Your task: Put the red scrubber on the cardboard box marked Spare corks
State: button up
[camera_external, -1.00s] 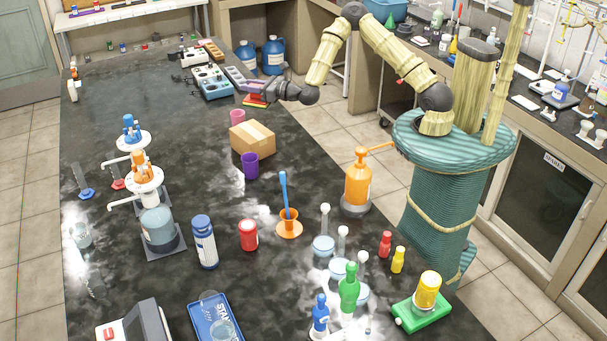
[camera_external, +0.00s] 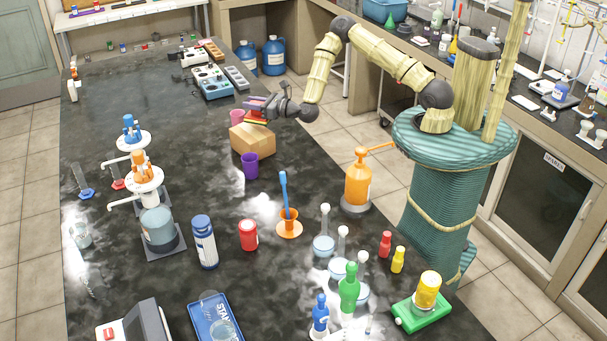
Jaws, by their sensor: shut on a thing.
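My gripper (camera_external: 262,106) is shut on the red scrubber (camera_external: 256,117), which shows a red body with a thin yellowish layer beneath. It holds the scrubber over the back part of the cardboard box (camera_external: 253,142). From this view I cannot tell whether the scrubber touches the box top or hangs just above it. The box is closed, light brown, and stands on the dark bench. No marking on it can be read at this size. The gripper and scrubber hide part of the box's top.
A pink cup (camera_external: 237,117) stands close behind the box, and a purple cup (camera_external: 250,166) stands close in front. An orange holder with a blue-handled tool (camera_external: 288,222) and an orange pump bottle (camera_external: 357,185) are to the right. The bench left of the box is clear.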

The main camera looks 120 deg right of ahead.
aim_at(253, 112)
jog(key=shift+f, duration=1.65)
jog(key=shift+f, duration=0.15)
jog(key=o, duration=1)
